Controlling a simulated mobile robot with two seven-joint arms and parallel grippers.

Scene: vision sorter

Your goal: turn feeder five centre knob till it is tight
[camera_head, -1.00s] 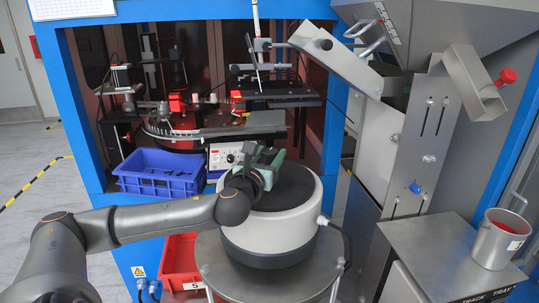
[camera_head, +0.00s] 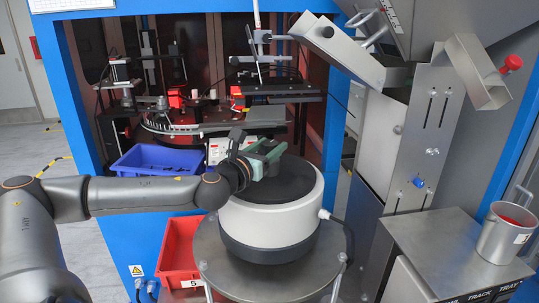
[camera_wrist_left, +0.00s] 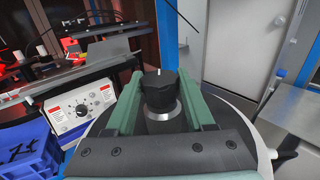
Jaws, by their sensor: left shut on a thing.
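The feeder five bowl (camera_head: 265,218) is a round white-and-grey drum with a dark top, standing on a round metal plate. Its centre knob (camera_wrist_left: 159,84) is black with a white line, on a pale metal collar, and shows in the left wrist view. My left gripper (camera_head: 268,156) has green fingers and is low over the drum's middle. In the left wrist view its fingers (camera_wrist_left: 160,92) stand on both sides of the knob, shut on it. My right gripper is not in view.
A blue bin (camera_head: 157,162) is behind my left forearm. A red bin (camera_head: 180,248) marked 5 sits beside the round plate (camera_head: 215,258). A metal chute column (camera_head: 420,140) stands right of the drum. A grey pail (camera_head: 505,236) is on the right-hand counter.

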